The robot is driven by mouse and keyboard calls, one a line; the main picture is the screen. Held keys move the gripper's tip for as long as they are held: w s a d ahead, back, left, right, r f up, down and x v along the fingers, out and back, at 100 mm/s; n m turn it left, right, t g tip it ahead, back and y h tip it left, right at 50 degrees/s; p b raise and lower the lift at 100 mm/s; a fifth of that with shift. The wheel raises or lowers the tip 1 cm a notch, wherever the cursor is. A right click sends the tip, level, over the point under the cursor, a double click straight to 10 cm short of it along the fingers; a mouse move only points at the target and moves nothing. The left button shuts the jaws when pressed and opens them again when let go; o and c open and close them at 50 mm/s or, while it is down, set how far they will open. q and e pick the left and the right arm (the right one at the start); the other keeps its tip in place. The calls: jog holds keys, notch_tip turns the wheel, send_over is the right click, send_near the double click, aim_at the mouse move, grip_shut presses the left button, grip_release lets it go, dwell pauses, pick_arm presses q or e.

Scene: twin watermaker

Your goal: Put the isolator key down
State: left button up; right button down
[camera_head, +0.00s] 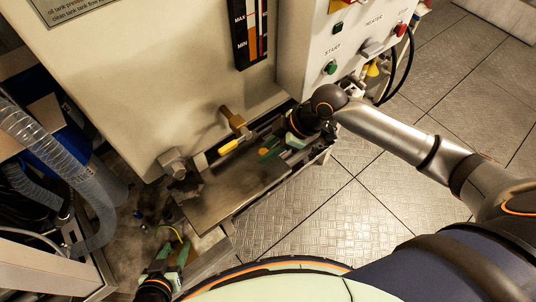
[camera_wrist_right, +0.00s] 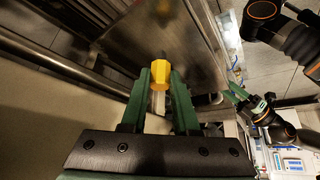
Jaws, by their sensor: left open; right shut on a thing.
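My right gripper (camera_head: 272,149) is over the metal tray (camera_head: 215,205) at the foot of the machine. It is shut on a yellow-ended piece, which I take to be the isolator key (camera_wrist_right: 159,75). In the right wrist view the key's yellow end sits between the green fingertips of my right gripper (camera_wrist_right: 160,85). A pale part of it runs back between the fingers. In the head view the fingers mostly hide it. My left gripper (camera_head: 172,247) is open and low, left of the tray's near end. It also shows in the right wrist view (camera_wrist_right: 238,92).
A brass fitting (camera_head: 232,118) sticks out of the cream panel, with another yellow piece (camera_head: 228,147) below it. The control box (camera_head: 345,55) is above right. Clear hoses (camera_head: 75,180) fill the left. The tiled floor (camera_head: 310,215) is free.

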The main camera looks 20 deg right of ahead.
notch_tip(320, 180, down, 2)
jog(key=shift+d+f, duration=0.1)
jog(key=shift+f, duration=0.1)
jog(key=c, duration=0.7)
grip_release()
jog(key=shift+o, duration=0.2)
jog(key=p+v, duration=0.1)
jog(key=v, duration=1.1)
